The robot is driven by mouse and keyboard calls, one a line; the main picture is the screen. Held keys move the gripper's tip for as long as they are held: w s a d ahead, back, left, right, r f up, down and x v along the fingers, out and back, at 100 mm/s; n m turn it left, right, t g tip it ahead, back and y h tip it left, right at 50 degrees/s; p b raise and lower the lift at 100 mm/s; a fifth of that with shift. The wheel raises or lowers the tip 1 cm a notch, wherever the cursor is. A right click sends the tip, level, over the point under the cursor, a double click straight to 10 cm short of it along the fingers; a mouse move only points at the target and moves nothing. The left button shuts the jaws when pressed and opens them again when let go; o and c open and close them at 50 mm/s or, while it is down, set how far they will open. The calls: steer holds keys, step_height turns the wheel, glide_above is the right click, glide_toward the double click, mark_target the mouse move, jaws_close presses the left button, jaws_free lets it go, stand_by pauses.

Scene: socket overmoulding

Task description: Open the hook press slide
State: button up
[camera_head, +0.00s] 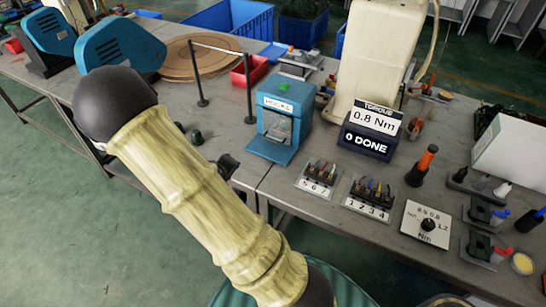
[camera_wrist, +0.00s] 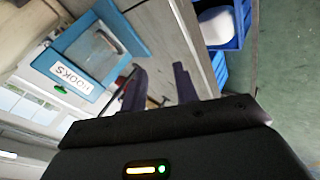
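The hook press (camera_head: 290,98) is a blue box with a white label on the grey table, at the middle of the head view. A greyish panel (camera_head: 278,127) sits in its front, above a blue base ledge. In the wrist view the press (camera_wrist: 68,37) lies rotated at the upper left, its label reading HOOKS. I cannot tell which part is the slide or how far it is open. My gripper (camera_wrist: 160,88) is open, its two dark fingers apart with nothing between them. In the head view its dark end (camera_head: 228,167) shows left of the press, partly hidden by my arm.
A torque display (camera_head: 370,132) reading 0.8 Nm and 0 DONE stands right of the press. Numbered bit holders (camera_head: 318,180) sit in front of it. A blue bin (camera_wrist: 222,22) shows in the wrist view.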

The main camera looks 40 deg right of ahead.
mark_target(274, 150)
steer(key=d+f+n+h+b, duration=0.1)
steer(key=d+f+h+b, duration=0.1)
steer(key=d, duration=0.1)
steer(key=d+f+n+h+b, duration=0.1)
steer(key=d+f+h+b, duration=0.2)
steer(key=shift+w, duration=0.15)
steer(key=shift+d+r+n+t+h+b, duration=0.25)
steer(key=shift+n+t+h+b, duration=0.1)
steer(key=shift+h, duration=0.35)
steer(key=shift+d+r+h, duration=0.2)
steer(key=shift+r+h, duration=0.1)
steer(key=x, duration=1.6)
steer(key=shift+w+d+f, duration=0.2)
steer(key=shift+w+d, duration=0.15)
steer(key=shift+d, duration=0.25)
steer(key=shift+s, duration=0.1)
